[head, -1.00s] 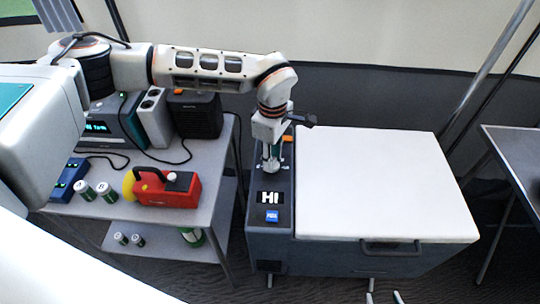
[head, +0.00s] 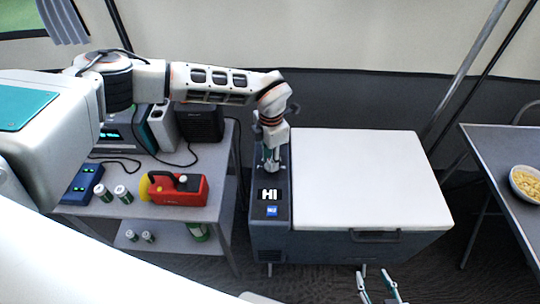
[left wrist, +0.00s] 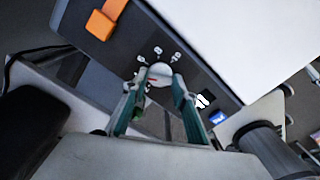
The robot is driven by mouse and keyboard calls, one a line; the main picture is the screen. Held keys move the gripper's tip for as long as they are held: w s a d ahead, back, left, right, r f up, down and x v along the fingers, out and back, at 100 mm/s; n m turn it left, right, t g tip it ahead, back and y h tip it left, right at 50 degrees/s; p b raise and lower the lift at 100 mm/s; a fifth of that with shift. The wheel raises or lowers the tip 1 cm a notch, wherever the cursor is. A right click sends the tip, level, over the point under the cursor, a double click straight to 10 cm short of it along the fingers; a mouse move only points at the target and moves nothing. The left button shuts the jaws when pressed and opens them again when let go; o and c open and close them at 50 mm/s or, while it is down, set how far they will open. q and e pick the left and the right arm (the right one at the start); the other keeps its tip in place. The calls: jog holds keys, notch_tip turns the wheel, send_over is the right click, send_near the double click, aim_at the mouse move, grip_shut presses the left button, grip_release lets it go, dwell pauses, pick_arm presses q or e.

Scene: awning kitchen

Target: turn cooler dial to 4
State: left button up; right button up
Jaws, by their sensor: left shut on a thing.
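The cooler (head: 345,246) is a dark grey box with a white lid (head: 360,180) and a control strip on its left side. Its round pale dial (left wrist: 159,70) shows in the left wrist view, with a red mark and small white symbols around it. My left gripper (head: 271,167) points down at the strip, and its fingertips (left wrist: 158,84) are shut on the dial's two sides. In the head view the gripper hides the dial. The display (head: 269,195) reads "HI". My right gripper (head: 378,284) is open and empty at the bottom edge, in front of the cooler.
A grey table (head: 215,221) left of the cooler holds a red device (head: 188,190), cans, a blue box and dark appliances. An orange latch (left wrist: 105,19) sits near the dial. A bowl of yellow food (head: 526,184) stands on a right-hand table.

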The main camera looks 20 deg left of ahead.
pick_arm(q)
jog(key=shift+n+p, duration=0.6)
jog(key=shift+n, duration=0.9)
pick_arm(e)
jog(key=shift+w+r, duration=0.3)
jog(key=shift+r, duration=0.4)
jog(key=shift+w+r, duration=0.25)
jog(key=shift+r, duration=0.45)
jog(key=shift+s+d+f, duration=0.1)
jog(key=shift+s+f, duration=0.05)
jog(key=shift+f, duration=0.05)
pick_arm(q)
jog(key=o, duration=1.1)
jog(key=shift+r, duration=0.1)
pick_arm(e)
jog(key=shift+r, duration=0.15)
pick_arm(q)
notch_tip(320, 180, up, 12)
jog(key=shift+f, duration=0.15)
